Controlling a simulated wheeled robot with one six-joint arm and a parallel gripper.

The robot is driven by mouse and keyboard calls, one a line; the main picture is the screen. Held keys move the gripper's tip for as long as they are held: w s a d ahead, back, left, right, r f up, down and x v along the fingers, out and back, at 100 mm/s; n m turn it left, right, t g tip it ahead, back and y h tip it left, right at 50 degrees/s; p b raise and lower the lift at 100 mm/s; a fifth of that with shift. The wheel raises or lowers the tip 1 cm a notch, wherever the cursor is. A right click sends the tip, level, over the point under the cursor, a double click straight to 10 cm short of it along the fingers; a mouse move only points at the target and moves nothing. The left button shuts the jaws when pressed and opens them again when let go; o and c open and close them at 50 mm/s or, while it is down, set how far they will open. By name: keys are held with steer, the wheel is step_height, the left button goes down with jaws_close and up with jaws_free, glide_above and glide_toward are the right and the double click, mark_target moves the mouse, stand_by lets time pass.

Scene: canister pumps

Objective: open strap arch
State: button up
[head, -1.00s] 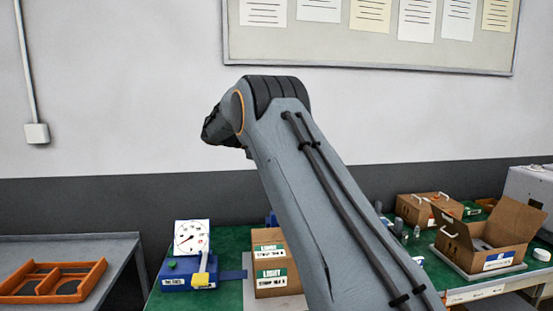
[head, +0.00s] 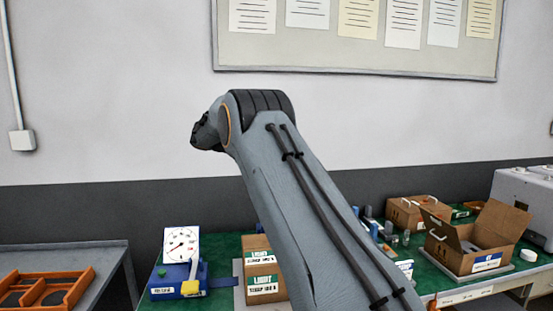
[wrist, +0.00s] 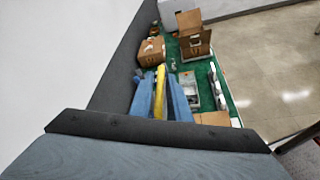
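A cardboard box (head: 262,272) labelled "LIGHT" and a second line I cannot read surely stands left of my arm.
An orange tray (head: 45,290) lies on a grey table farther left. An open carton (head: 476,245) and a closed carton (head: 415,211) stand at the right. A wall is behind.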

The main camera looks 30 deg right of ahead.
steer(key=b+v, duration=0.3)
steer(key=v, duration=0.4)
steer(key=shift+a, duration=0.3)
steer(key=shift+r, duration=0.1)
